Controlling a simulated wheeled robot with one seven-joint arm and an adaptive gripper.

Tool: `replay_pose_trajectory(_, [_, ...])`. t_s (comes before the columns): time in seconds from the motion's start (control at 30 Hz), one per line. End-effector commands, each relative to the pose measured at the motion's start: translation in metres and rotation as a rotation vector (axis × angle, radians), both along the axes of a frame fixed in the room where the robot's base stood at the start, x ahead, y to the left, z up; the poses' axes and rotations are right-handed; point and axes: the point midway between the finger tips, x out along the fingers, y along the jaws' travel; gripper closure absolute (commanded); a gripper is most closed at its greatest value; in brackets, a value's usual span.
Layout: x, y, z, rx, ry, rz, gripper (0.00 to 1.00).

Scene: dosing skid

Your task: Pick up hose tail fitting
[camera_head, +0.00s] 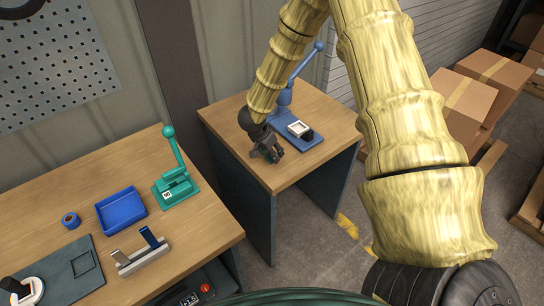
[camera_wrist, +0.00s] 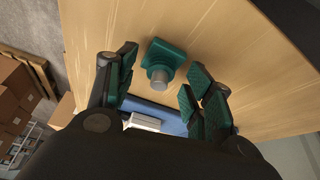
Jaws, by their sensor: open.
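The hose tail fitting, a green square-based piece with a short grey round stub (camera_wrist: 158,77), sits on the wooden table top in the wrist view. It shows between and slightly beyond the two fingers of my gripper (camera_wrist: 163,66). The fingers have green pads and stand apart, with a visible gap to the fitting on each side. In the head view my gripper (camera_head: 266,152) is low over the near left part of the small wooden table (camera_head: 225,112). I cannot make out the fitting there; the gripper appears to hide it.
A blue lever press (camera_head: 290,118) with a white block (camera_head: 299,129) stands close right of my gripper. On the left bench are a green lever press (camera_head: 176,186), a blue tray (camera_head: 121,209) and a blue roll (camera_head: 70,220). Cardboard boxes (camera_head: 492,75) stand at the right.

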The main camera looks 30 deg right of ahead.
Motion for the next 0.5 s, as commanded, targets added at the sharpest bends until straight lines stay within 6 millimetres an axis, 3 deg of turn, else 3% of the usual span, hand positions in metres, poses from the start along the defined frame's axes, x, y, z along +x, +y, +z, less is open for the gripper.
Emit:
replay_pose_trajectory(0.07, [0.0001, 0.0000, 0.0000, 0.000, 0.000, 0.000, 0.48])
replay_pose_trajectory(0.33, [0.0000, 0.0000, 0.0002, 0.000, 0.000, 0.000, 0.95])
replay_pose_trajectory(0.5, [0.0001, 0.0000, 0.0004, 0.000, 0.000, 0.000, 0.98])
